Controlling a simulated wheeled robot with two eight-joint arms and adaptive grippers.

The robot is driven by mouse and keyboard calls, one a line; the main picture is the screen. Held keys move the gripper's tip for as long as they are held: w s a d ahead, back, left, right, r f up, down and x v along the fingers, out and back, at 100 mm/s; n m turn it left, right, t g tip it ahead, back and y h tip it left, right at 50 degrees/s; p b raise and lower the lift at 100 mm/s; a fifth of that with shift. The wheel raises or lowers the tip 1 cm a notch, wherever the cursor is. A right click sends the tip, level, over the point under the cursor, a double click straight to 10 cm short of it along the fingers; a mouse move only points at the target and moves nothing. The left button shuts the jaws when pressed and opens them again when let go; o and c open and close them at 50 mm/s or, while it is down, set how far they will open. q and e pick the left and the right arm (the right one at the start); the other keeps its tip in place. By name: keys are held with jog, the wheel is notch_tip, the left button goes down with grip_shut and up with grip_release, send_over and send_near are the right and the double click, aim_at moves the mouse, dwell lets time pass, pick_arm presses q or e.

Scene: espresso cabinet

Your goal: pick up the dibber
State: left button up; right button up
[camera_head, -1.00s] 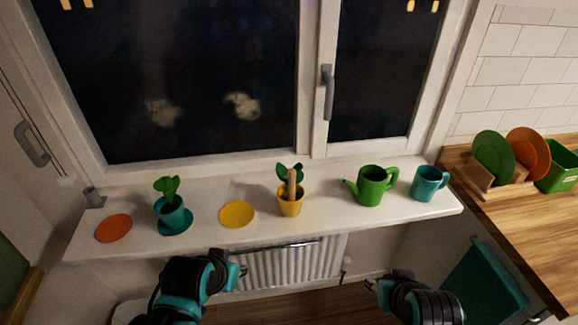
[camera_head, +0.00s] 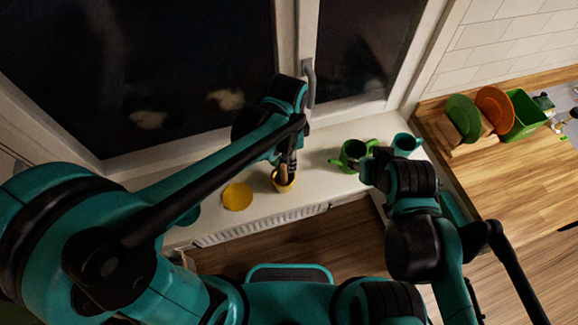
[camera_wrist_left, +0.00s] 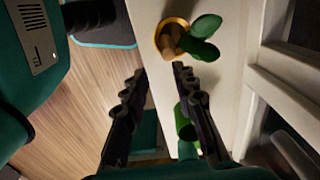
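The dibber, a light brown wooden stick, stands in the yellow pot (camera_head: 283,186) on the windowsill. Its visible part (camera_head: 283,174) is small in the head view. In the left wrist view the dibber (camera_wrist_left: 168,44) shows inside the pot's yellow rim (camera_wrist_left: 161,27), beside a green plant (camera_wrist_left: 205,35). My left gripper (camera_head: 289,158) is over the pot. In the left wrist view the left gripper (camera_wrist_left: 160,72) is open, with its fingers apart and nothing between them, short of the pot. My right gripper (camera_head: 371,164) is in front of the green watering can; its fingers are unclear.
The green watering can (camera_head: 352,152) and teal mug (camera_head: 405,143) stand right of the pot. The window is close behind the sill. A plate rack with green (camera_head: 463,118) and orange plates stands on the right counter.

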aim_at(284, 174)
pick_arm(q)
jog(key=f, duration=0.4)
jog(key=a+f+b, duration=0.1)
jog(key=shift+w+f, duration=0.4)
jog(key=f, duration=0.3)
jog(key=shift+a+f+b, duration=0.3)
jog(key=shift+f, duration=0.05)
jog(key=shift+w+f, duration=0.1)
jog(key=shift+f, duration=0.4)
jog(key=c, duration=0.5)
pick_arm(e)
jog(key=shift+w+a+f, duration=0.15)
jog(key=shift+a+f, duration=0.05)
jog(key=shift+f, duration=0.3)
jog(key=shift+w+a+f, duration=0.15)
jog(key=shift+a+f, duration=0.05)
jog(key=shift+f, duration=0.25)
